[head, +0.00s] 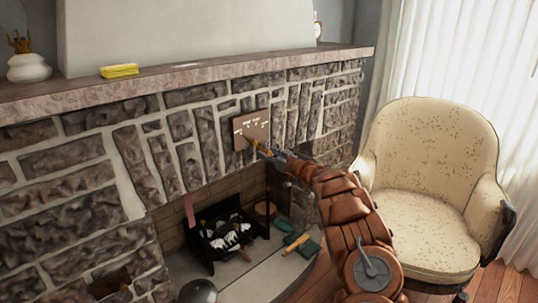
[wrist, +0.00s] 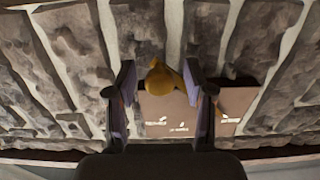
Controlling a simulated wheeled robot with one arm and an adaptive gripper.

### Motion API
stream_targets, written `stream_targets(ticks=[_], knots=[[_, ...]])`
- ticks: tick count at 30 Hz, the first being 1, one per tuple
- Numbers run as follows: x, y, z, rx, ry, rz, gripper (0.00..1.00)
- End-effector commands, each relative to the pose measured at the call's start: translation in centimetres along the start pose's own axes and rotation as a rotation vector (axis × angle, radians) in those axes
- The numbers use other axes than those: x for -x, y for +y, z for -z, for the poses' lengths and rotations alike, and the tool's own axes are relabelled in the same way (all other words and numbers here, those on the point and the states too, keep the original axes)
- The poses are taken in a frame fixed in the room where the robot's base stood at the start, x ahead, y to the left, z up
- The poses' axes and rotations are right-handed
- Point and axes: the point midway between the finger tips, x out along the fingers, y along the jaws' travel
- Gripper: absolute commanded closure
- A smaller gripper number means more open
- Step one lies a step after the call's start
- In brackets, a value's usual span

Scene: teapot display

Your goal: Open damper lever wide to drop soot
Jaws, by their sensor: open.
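The damper plate (head: 257,125) is a brown panel with white markings on the stone front, above the fireplace opening. The yellow damper lever (head: 247,138) sticks out from it. In the wrist view the lever's rounded yellow end (wrist: 160,80) shows between my two fingers, with the plate (wrist: 165,118) behind it. My gripper (head: 263,150) is at the lever, its fingers apart on either side of it. The lever end lies very close to the right finger; I cannot tell if they touch. The base of the lever is hidden in the wrist view.
The firebox below holds a dark grate (head: 228,240) with black and white pieces. A yellow stack (head: 119,71) and a white vase (head: 27,68) stand on the mantel (head: 190,76). A cream armchair (head: 418,205) stands at right. A dark round object (head: 198,292) is at the bottom.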

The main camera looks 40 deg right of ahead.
Motion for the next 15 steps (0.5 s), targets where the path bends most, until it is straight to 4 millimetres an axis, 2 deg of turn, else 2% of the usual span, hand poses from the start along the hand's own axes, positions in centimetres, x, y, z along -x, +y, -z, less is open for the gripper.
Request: stream_targets(ticks=[4, 15], knots=[[0.01, 0.01, 0.00, 0.000, 0.000, 0.000, 0.47], [0.00, 0.00, -0.01, 0.000, 0.000, 0.000, 0.86]])
